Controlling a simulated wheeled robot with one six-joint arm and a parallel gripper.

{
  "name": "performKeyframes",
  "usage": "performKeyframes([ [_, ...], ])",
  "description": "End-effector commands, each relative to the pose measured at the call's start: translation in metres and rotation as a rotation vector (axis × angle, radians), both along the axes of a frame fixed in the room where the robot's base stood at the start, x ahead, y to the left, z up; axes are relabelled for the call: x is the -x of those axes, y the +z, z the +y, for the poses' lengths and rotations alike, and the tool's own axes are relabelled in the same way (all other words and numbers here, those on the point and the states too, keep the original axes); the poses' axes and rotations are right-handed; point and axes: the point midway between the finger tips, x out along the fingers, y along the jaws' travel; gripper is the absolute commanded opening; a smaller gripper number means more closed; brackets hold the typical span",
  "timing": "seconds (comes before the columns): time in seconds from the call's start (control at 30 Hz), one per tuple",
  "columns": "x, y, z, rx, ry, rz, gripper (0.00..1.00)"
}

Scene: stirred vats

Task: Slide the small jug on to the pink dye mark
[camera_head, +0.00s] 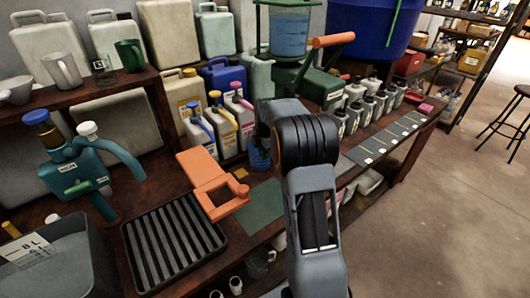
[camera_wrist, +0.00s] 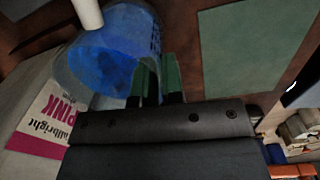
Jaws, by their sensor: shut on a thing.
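The small jug (camera_wrist: 115,50) is clear with blue contents and fills the upper left of the wrist view. In the head view a part of it (camera_head: 259,155) shows beside my arm, on the bench near the dye bottles. My gripper (camera_wrist: 157,80) is shut on the jug's near side; the exact grip point, perhaps its handle, is hard to make out. In the head view my own arm hides the gripper. I cannot make out a pink dye mark on the bench. A bottle with a pink label (camera_wrist: 40,125) stands close beside the jug.
A green mat (camera_head: 260,207) lies in front of the jug. An orange frame (camera_head: 212,184) and a black ribbed tray (camera_head: 172,240) are to the left. Dye bottles (camera_head: 219,125) stand behind. Small bottles (camera_head: 360,103) and dark plates (camera_head: 385,137) line the bench to the right.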

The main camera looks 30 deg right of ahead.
Motion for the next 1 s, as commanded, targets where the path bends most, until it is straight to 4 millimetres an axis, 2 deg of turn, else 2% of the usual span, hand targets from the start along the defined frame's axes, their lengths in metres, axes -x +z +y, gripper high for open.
performKeyframes([
  [0.17, 0.000, -0.001, 0.000, 0.000, 0.000, 0.001, 0.00],
  [0.2, 0.000, -0.001, 0.000, 0.000, 0.000, 0.001, 0.10],
  [0.5, 0.000, 0.000, 0.000, 0.000, 0.000, 0.001, 0.38],
  [0.8, 0.000, 0.001, 0.000, 0.000, 0.000, 0.000, 0.38],
  [1.0, 0.000, 0.013, 0.001, 0.000, 0.001, -0.001, 0.38],
])
